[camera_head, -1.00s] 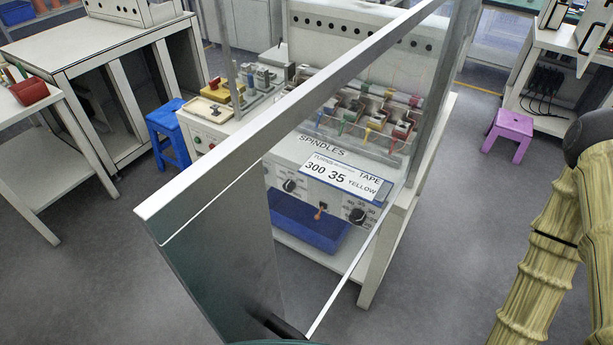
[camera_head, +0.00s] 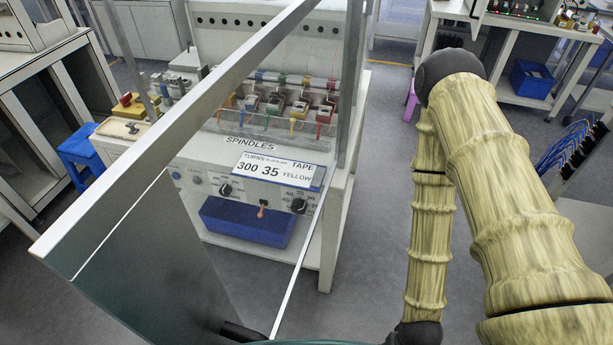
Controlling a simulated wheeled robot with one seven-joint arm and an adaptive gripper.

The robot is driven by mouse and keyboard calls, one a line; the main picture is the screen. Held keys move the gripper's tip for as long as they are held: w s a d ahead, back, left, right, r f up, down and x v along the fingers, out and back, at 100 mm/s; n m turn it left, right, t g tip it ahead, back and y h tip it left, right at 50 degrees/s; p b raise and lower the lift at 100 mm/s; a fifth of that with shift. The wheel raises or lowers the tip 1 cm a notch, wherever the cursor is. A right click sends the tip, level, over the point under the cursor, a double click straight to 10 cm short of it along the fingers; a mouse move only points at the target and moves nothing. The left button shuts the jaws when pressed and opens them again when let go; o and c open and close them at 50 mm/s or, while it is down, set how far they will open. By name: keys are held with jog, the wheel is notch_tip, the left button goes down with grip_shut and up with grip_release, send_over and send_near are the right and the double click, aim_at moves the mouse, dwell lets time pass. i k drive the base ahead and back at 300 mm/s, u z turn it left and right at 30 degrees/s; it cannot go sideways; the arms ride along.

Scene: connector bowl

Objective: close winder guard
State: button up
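The winder guard (camera_head: 185,125) is a clear panel with a pale metal frame, and it stands swung open toward me from the winder. Its near edge is at the lower left, and its dark side reaches the bottom of the view. The winder (camera_head: 255,165) stands behind it, with a row of coloured spindles, a "300 35 YELLOW" label and knobs on its front. My arm, in a pale ribbed cover, fills the right side. My gripper is not clearly visible; a small dark part shows at the guard's lower edge, and I cannot tell what it is.
A blue bin (camera_head: 245,222) sits under the winder. A blue stool (camera_head: 80,155) stands at the left beside a bench. A purple stool (camera_head: 411,102) is partly hidden behind my arm. Grey floor is clear right of the winder.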

aim_at(129, 244)
jog(key=z, duration=0.05)
jog(key=k, duration=1)
jog(key=z, duration=0.4)
